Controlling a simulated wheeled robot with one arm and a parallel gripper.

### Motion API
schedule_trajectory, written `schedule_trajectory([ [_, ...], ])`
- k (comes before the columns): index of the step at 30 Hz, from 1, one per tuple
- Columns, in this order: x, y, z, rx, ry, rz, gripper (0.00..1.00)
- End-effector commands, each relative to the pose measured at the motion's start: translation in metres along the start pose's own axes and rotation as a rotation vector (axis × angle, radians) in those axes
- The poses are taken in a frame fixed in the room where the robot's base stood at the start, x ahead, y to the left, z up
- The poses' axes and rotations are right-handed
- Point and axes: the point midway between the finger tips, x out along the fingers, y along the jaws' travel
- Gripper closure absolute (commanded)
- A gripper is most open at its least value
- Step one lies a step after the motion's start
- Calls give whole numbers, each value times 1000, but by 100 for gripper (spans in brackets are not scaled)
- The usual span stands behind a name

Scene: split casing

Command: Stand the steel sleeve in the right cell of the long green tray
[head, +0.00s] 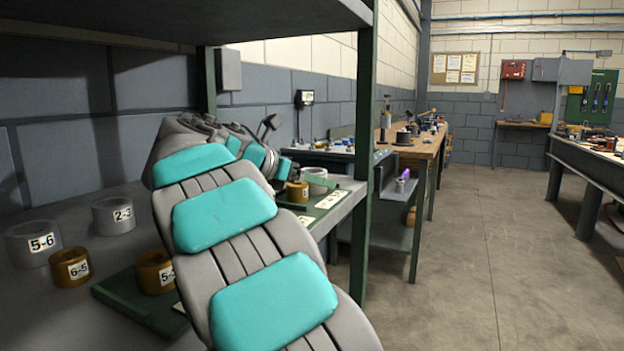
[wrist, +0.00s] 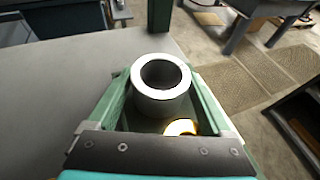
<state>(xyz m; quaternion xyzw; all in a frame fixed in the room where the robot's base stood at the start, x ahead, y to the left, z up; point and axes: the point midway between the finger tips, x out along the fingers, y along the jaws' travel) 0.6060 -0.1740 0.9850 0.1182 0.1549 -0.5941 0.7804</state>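The long green tray (head: 130,302) lies along the shelf, its middle hidden by my arm; what looks like its right end (head: 326,208) shows past the arm. My gripper (wrist: 160,88) is at that right end, its two greenish fingers closed against the sides of a steel sleeve (wrist: 160,103). The sleeve is upright, open end up, and also shows in the head view (head: 317,176). I cannot tell whether its base touches the tray. A brass sleeve (head: 297,191) stands close to its left; its top shows in the wrist view (wrist: 180,127), partly hidden by my gripper.
On the shelf at left stand steel sleeves "5-6" (head: 33,244) and "2-3" (head: 114,215), and brass sleeve "6-5" (head: 71,267). Another brass sleeve (head: 153,270) stands at the tray's left end. A green post (head: 364,140) rises beside the tray's right end; an upper shelf (head: 190,18) hangs overhead.

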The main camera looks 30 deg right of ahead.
Motion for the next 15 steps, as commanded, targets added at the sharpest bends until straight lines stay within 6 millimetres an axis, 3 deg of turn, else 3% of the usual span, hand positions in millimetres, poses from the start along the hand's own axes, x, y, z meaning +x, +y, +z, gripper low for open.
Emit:
schedule_trajectory([
  [4, 0, 0, 0, 0, 0, 0, 0],
  [15, -8, 1, 2, 1, -1, 2, 0],
])
